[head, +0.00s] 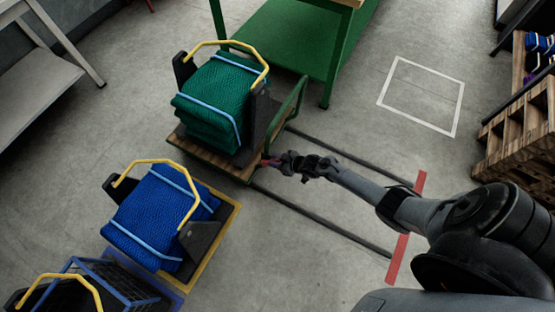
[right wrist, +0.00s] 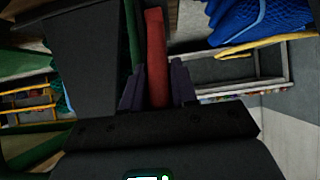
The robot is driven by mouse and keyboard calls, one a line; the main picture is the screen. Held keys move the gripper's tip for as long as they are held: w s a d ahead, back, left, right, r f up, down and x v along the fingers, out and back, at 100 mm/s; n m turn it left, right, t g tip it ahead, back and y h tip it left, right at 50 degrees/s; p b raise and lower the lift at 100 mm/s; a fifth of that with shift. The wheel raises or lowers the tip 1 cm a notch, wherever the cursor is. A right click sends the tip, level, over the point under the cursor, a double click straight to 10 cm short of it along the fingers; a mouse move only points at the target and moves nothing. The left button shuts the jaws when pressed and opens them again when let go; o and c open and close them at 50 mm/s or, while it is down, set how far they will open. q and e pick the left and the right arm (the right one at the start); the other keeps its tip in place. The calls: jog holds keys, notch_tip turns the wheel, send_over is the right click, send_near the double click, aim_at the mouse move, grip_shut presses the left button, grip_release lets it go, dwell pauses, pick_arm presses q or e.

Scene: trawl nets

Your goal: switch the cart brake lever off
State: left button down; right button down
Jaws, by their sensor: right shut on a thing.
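The cart (head: 205,153) has a wooden deck and a green frame and carries a stack of green nets (head: 214,95). The red brake lever (right wrist: 156,48) stands between the two dark fingers of my right gripper (right wrist: 156,92) in the right wrist view. The gripper is shut on it. In the head view my right gripper (head: 277,161) reaches in from the right to the cart's near right corner. It mostly hides the lever there. My left gripper is not in view.
Blue nets (head: 160,220) sit in a yellow-outlined floor area below the cart. A wire basket (head: 125,278) is at lower left. Two dark floor rails (head: 325,220) run from the cart toward red floor strips (head: 397,259). A green table (head: 328,85) stands behind; wooden shelving (head: 515,125) is at right.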

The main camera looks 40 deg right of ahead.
dwell(0.4)
jog(key=c, duration=1)
grip_release()
jog(key=shift+w, duration=0.1)
jog(key=shift+o, duration=0.2)
jog(key=shift+s+d+r+p, duration=0.1)
jog(key=shift+s+r+p, duration=0.35)
jog(key=shift+r+p, duration=0.05)
jog(key=p+v, duration=0.4)
jog(key=v, duration=0.5)
jog(key=shift+s+r+p, duration=0.15)
jog(key=shift+s+p, duration=0.05)
jog(key=shift+p, duration=0.2)
jog(key=shift+d, duration=0.1)
